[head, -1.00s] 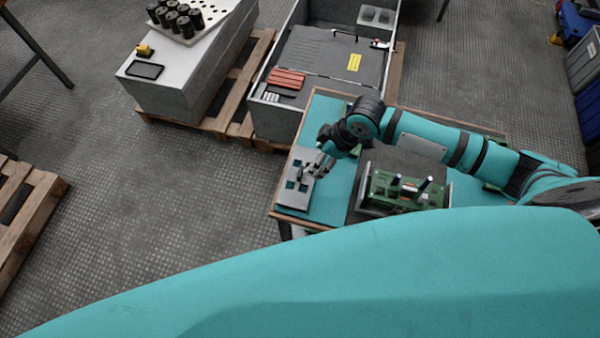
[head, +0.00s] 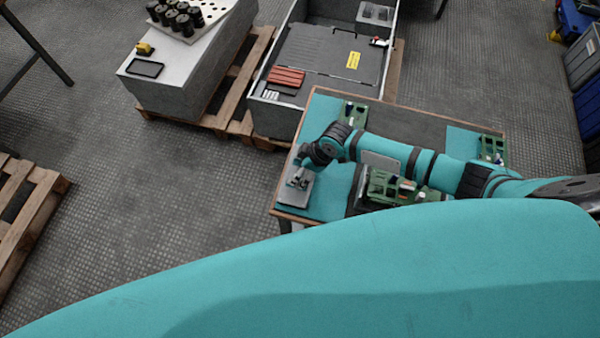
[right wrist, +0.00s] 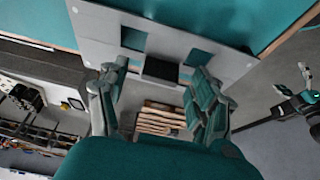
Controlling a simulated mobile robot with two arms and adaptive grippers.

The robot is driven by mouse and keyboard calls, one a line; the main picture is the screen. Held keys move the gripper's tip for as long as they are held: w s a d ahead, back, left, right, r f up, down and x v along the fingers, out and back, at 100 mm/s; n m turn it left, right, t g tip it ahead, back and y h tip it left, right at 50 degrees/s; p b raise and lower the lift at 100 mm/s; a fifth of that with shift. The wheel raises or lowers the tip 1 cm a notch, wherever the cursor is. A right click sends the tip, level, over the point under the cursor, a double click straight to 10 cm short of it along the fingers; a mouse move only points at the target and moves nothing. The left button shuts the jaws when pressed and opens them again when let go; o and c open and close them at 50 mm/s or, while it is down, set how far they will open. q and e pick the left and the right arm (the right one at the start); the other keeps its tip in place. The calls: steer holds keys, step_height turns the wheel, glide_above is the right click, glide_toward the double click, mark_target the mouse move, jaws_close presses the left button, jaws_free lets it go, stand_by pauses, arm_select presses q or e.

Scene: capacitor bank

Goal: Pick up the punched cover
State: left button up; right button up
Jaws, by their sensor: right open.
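The punched cover (head: 291,196) is a flat grey plate with square cut-outs. It lies at the left end of the table, on the teal mat. In the right wrist view the punched cover (right wrist: 100,32) shows teal through its cut-outs, with a dark raised block (right wrist: 160,69) near one edge. My right gripper (head: 299,180) is over the plate and hides part of it. In the right wrist view my right gripper (right wrist: 162,78) is open, its fingers either side of the block; contact cannot be told. What looks like my left gripper (right wrist: 300,90) is small at the right edge.
A green fixture (head: 385,187) stands on the table right of the cover, below my right arm. A grey bin (head: 258,116) is behind the table. A pale block (head: 165,96) on a pallet carries a perforated tray with several black cylinders.

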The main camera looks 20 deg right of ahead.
steer(key=shift+c, duration=0.2)
jaws_close()
steer(key=shift+r, duration=0.15)
